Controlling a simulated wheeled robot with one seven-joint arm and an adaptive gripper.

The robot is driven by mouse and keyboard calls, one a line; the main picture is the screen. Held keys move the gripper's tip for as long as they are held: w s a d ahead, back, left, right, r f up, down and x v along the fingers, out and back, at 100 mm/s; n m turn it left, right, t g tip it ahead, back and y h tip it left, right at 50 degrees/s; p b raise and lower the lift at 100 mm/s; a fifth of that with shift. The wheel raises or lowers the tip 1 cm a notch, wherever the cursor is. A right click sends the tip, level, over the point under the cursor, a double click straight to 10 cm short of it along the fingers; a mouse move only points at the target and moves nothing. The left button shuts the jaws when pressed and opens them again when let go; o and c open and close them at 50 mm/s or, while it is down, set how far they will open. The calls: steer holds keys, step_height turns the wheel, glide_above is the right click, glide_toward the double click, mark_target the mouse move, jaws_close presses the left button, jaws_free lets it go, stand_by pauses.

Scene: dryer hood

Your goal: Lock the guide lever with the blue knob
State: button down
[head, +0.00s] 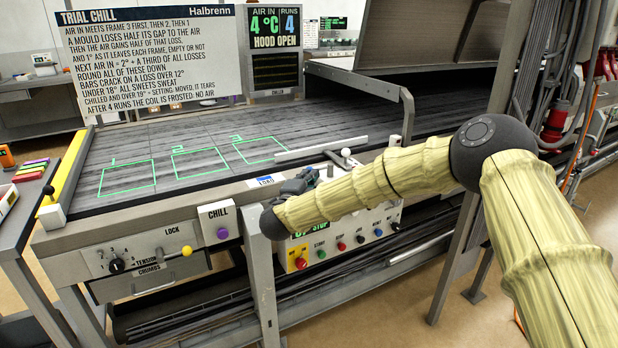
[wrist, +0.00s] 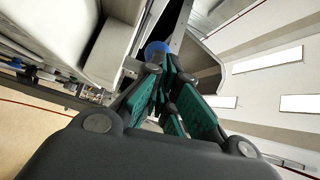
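The blue knob (wrist: 157,47) shows in the wrist view, just past my fingertips. I cannot tell whether the fingers touch it. In the head view the blue knob is not visible; my arm covers the area where my gripper is. My gripper (wrist: 165,72) has dark fingers with green pads that come close together at the tips, and whether they are open or shut is unclear. In the head view a dark part of my gripper (head: 300,182) shows above my forearm, at the front edge of the belt. The lever under the blue knob is hidden.
A light guide bar (head: 320,148) and a white knob (head: 345,152) lie on the belt behind my forearm. A button panel (head: 330,248) is below my arm. The raised hood (head: 430,45) is above.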

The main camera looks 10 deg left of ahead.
steer(key=s+d, duration=0.2)
steer(key=d, duration=0.1)
steer(key=s+a+b, duration=0.1)
steer(key=s+a, duration=0.4)
steer(key=a, duration=0.3)
steer(key=shift+s+a, duration=0.15)
steer(key=shift+s, duration=0.25)
